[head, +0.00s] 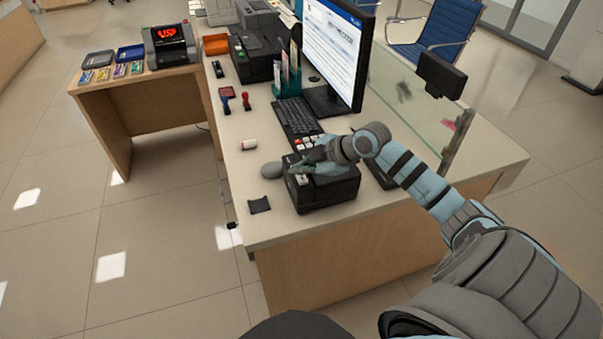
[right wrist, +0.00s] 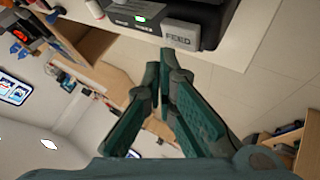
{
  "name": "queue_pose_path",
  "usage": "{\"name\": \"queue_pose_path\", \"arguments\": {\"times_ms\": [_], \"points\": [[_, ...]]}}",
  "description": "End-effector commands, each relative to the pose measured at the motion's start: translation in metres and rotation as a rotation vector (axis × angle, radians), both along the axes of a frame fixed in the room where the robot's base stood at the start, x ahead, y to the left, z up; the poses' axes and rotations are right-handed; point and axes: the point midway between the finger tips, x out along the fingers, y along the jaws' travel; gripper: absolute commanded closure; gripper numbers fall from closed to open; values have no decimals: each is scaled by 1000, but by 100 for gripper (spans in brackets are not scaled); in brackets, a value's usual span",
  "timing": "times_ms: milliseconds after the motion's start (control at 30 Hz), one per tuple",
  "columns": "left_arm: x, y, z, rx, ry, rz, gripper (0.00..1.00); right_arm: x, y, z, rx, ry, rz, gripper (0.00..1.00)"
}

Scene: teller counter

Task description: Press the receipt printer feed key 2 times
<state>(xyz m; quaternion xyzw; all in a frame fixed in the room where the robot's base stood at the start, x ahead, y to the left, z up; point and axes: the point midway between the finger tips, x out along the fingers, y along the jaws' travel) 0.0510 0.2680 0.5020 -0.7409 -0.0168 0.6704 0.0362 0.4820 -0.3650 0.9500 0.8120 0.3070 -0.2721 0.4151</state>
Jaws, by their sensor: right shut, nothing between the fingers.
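The receipt printer (head: 330,190) is a black box at the near end of the counter. Its grey key marked FEED (right wrist: 182,37) shows clearly in the right wrist view, beside a small green-lit panel (right wrist: 140,18). My right gripper (head: 296,168) is over the printer's top in the head view. In the right wrist view its green fingers (right wrist: 161,62) are shut and empty, with the tips close to the key's lower left edge. I cannot tell whether they touch it. My left gripper is not in view.
A keyboard (head: 297,116) and monitor (head: 333,50) stand behind the printer. A glass screen (head: 405,100) lines the right side. The counter's left front is mostly clear.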

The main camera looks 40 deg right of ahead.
Motion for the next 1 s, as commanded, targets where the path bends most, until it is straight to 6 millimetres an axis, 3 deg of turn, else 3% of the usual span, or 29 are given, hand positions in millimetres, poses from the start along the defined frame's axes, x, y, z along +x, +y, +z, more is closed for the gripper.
{"name": "queue_pose_path", "arguments": {"times_ms": [1000], "points": [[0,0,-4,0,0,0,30,0,0,-8,1,0,0,100]]}}
